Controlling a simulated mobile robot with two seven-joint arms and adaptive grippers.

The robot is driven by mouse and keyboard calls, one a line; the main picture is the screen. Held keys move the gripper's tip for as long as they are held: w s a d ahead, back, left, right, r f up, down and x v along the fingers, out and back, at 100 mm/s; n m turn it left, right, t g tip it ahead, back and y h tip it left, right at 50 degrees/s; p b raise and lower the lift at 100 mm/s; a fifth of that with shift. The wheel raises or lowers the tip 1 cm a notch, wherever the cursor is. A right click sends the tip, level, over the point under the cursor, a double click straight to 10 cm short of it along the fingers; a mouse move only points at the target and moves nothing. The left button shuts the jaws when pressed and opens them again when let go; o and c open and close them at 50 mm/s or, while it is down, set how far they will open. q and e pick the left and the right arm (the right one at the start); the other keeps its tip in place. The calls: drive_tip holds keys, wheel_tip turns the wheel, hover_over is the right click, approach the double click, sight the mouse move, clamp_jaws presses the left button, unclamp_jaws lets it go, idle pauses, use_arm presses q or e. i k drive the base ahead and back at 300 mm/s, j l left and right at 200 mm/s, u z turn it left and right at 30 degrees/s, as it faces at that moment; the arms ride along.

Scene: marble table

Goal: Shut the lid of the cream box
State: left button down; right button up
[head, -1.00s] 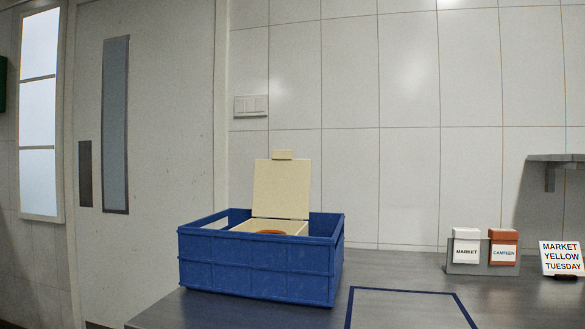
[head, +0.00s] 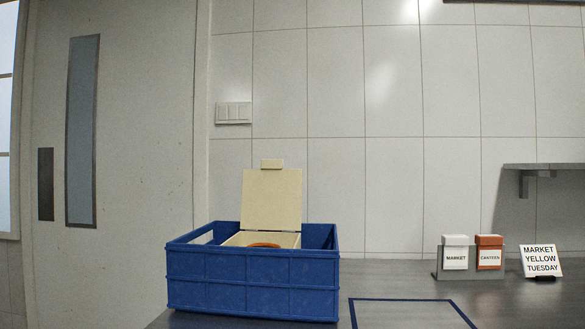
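The cream box (head: 231,240) sits inside a blue crate (head: 252,285) on the grey table. Its lid (head: 271,199) stands open and nearly upright at the back, with a small tab (head: 271,163) on its top edge. An orange round thing (head: 264,245) shows inside the box, mostly hidden by the crate's front wall. Neither of my grippers is in view.
A grey holder (head: 440,268) with a white MARKET block (head: 455,247) and an orange CANTEEN block (head: 489,247) stands at right. A sign (head: 541,258) reads MARKET YELLOW TUESDAY. A dark blue outline (head: 405,299) marks bare table right of the crate.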

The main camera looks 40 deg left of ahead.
sight(272, 195)
drive_tip(key=k+j+z, duration=0.15)
drive_tip(key=j, duration=0.2)
drive_tip(key=k+j+z, duration=0.2)
drive_tip(key=j, duration=0.15)
drive_tip(key=k+j+z, duration=0.15)
drive_tip(key=j, duration=0.15)
drive_tip(key=k+j+z, duration=0.1)
drive_tip(key=k+j, duration=0.3)
drive_tip(key=j, duration=0.25)
drive_tip(key=k+j+z, duration=0.1)
drive_tip(key=k+j, duration=0.35)
drive_tip(key=j, duration=0.15)
drive_tip(key=k+j+z, duration=0.1)
drive_tip(key=k+j, duration=0.35)
drive_tip(key=j, duration=0.15)
